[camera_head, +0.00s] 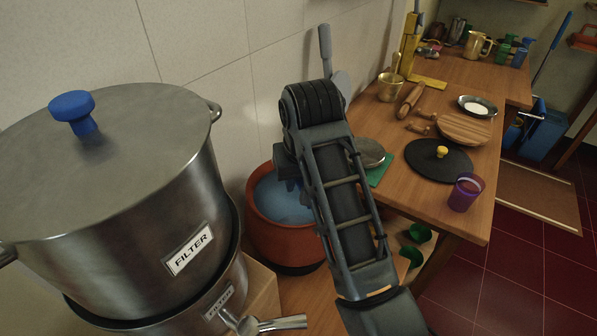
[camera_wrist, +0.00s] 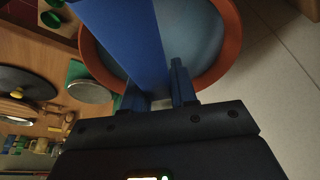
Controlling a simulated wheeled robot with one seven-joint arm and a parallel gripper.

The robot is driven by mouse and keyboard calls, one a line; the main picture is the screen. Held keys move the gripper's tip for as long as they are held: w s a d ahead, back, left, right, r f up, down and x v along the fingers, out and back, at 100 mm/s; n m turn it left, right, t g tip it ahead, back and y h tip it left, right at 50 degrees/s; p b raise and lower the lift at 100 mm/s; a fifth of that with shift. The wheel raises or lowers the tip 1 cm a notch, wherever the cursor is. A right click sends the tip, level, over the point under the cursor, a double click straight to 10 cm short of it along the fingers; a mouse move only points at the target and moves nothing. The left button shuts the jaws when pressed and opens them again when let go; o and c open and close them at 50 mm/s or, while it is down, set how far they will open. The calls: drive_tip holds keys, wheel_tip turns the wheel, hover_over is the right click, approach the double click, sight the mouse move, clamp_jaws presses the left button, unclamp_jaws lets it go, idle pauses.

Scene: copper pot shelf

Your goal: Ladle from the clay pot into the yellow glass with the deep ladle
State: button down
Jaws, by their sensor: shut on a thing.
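The clay pot (camera_head: 253,220) is orange-brown, holds blue liquid, and stands left of my arm. My gripper (camera_head: 288,178) is over the pot, partly hidden by my wrist. In the wrist view my gripper (camera_wrist: 158,92) is shut on the deep ladle, whose broad blue handle (camera_wrist: 125,40) runs up across the picture over the pot (camera_wrist: 231,45). The ladle's bowl is hidden. A slate-grey handle (camera_head: 325,48) rises behind my arm; I cannot tell whether it belongs to this ladle. I cannot make out a yellow glass with certainty.
A big steel filter pot (camera_head: 120,190) stands close on the left. On the wooden table (camera_head: 440,205) at right are a purple glass (camera_head: 466,192), a dark round lid (camera_head: 425,160), a brass mortar (camera_head: 390,86) and rolling pins. A tiled wall is behind the pot.

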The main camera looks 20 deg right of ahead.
wheel_tip(320, 180, down, 7)
drive_tip(key=b, duration=0.3)
idle(0.5)
drive_tip(key=shift+r, duration=0.25)
idle(1.2)
drive_tip(key=shift+r+p, duration=1.3)
drive_tip(key=shift+p, duration=0.55)
drive_tip(key=shift+r, duration=2.5)
